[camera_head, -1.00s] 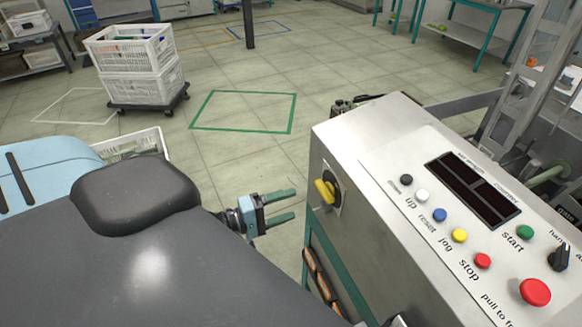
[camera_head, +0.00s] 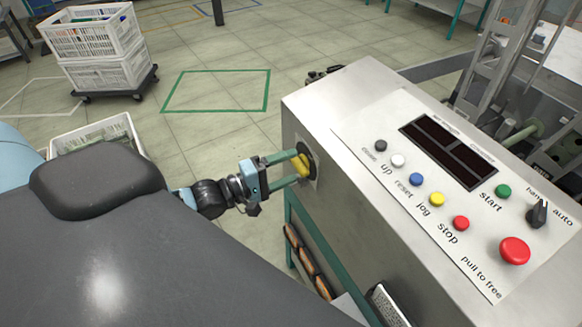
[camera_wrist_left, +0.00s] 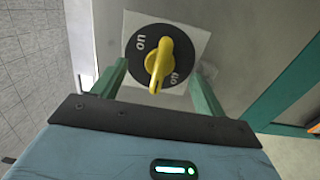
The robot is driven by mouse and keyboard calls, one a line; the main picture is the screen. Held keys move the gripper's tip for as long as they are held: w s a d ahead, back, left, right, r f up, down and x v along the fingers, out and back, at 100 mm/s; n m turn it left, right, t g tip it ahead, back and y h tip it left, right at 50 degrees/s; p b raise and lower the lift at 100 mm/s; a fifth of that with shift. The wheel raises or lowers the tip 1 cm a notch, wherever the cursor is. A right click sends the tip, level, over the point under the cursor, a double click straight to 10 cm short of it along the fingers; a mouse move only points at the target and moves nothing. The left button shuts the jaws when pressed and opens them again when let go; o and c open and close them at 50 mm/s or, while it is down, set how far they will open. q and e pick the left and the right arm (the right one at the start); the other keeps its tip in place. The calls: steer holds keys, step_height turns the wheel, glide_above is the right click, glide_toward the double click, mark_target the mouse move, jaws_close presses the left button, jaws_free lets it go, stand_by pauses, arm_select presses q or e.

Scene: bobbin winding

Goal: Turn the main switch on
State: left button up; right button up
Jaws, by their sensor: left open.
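The main switch is a yellow knob (camera_head: 300,165) on a black round dial, on the left side wall of the grey control box (camera_head: 330,110). In the left wrist view the yellow knob (camera_wrist_left: 159,62) stands roughly upright, slightly tilted, on the dial with white lettering. My left gripper (camera_head: 291,167) is open, its two green fingers reaching to either side of the knob. In the left wrist view the fingers (camera_wrist_left: 160,88) are left and right of the knob, with gaps between; I cannot tell whether either touches it. My right gripper is not in view.
The box's sloped top carries several coloured buttons, a dark display (camera_head: 448,153), a black selector (camera_head: 538,213) and a red stop button (camera_head: 515,250). A teal frame (camera_head: 320,250) stands below the box. White crates (camera_head: 95,55) on a dolly stand at the back left.

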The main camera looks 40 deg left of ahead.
arm_select(q)
steer(key=shift+w+d, duration=0.1)
steer(key=shift+w, duration=0.05)
steer(key=shift+b+x, duration=0.3)
steer(key=shift+x, duration=0.95)
